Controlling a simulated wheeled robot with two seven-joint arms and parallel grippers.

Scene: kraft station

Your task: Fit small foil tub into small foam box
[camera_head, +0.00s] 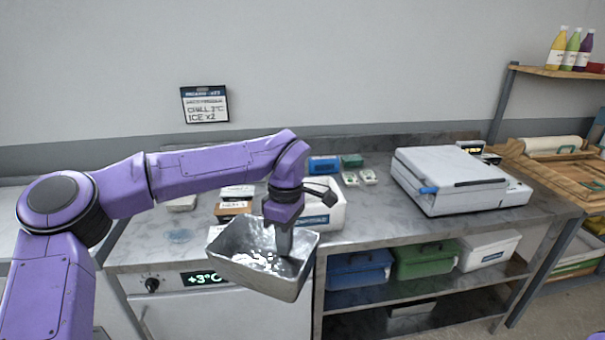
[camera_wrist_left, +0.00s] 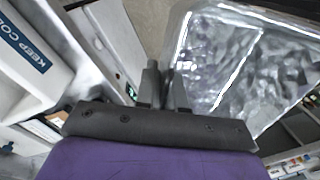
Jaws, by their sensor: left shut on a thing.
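The small foil tub (camera_head: 240,262) is an open silver tray with crinkled walls. My left gripper (camera_head: 283,245) is shut on its wall and holds it tilted in the air in front of the counter edge. In the left wrist view the tub (camera_wrist_left: 235,60) fills the upper right, beside the gripper fingers (camera_wrist_left: 165,90). A white foam box (camera_head: 326,215) with a blue label stands on the counter behind the tub, partly hidden by my gripper and the tub. A white wall with a "KEEP COLD" label (camera_wrist_left: 25,45) shows at left in the wrist view. My right gripper is not seen.
A large white machine (camera_head: 450,180) with a blue handle stands on the counter at the right. Small boxes (camera_head: 234,205) lie behind the arm, and blue and green packs (camera_head: 324,165) lie at the back. Lidded bins (camera_head: 425,258) sit on the shelf below. Bare counter (camera_head: 380,215) lies right of the foam box.

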